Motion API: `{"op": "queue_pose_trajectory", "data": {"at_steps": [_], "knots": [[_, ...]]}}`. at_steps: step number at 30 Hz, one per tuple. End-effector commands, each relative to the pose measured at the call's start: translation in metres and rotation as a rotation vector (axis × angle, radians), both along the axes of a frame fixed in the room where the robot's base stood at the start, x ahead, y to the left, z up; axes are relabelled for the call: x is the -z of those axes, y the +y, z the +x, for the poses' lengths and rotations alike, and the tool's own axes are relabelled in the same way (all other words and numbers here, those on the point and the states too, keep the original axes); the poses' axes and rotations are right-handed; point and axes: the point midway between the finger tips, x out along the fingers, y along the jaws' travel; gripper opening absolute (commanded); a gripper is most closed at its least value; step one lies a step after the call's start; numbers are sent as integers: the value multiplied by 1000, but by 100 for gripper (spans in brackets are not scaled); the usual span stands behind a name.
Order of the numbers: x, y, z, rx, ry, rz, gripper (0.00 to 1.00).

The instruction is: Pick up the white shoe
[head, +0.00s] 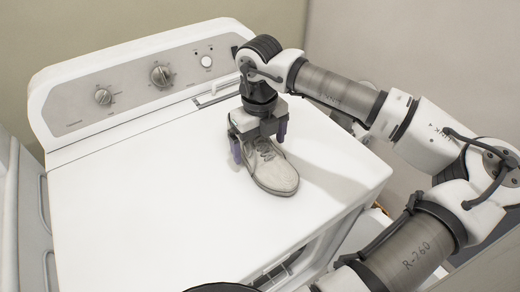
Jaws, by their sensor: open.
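The white shoe (273,173), off-white with laces, rests on the white top of the dryer-like machine (150,200), its toe toward the front right. My gripper (259,150) points down over the laced heel end of the shoe. Its purple-tipped fingers are apart, one on each side of the shoe. The gripper is open. I cannot tell whether the fingers touch the shoe. The heel end is partly hidden by the gripper.
The machine's raised control panel (135,82) with several knobs stands behind the shoe. The top surface left of the shoe is clear. The machine's front opening (290,262) shows below the front edge. A wall (430,45) rises at the right.

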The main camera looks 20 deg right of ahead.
Motion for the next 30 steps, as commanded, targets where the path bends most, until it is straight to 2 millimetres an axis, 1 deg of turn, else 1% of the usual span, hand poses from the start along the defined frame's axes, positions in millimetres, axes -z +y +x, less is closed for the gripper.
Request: {"op": "queue_pose_trajectory", "data": {"at_steps": [3, 6, 13, 14, 28, 30], "knots": [[15, 1, 0, 0, 0, 2, 96], [24, 1, 0, 0, 0, 1, 96], [28, 0, 0, 0, 0, 0, 96], [28, 0, 0, 0, 0, 0, 95], [27, 0, 0, 0, -1, 0, 33], [27, 0, 0, 0, -2, -1, 32]]}}
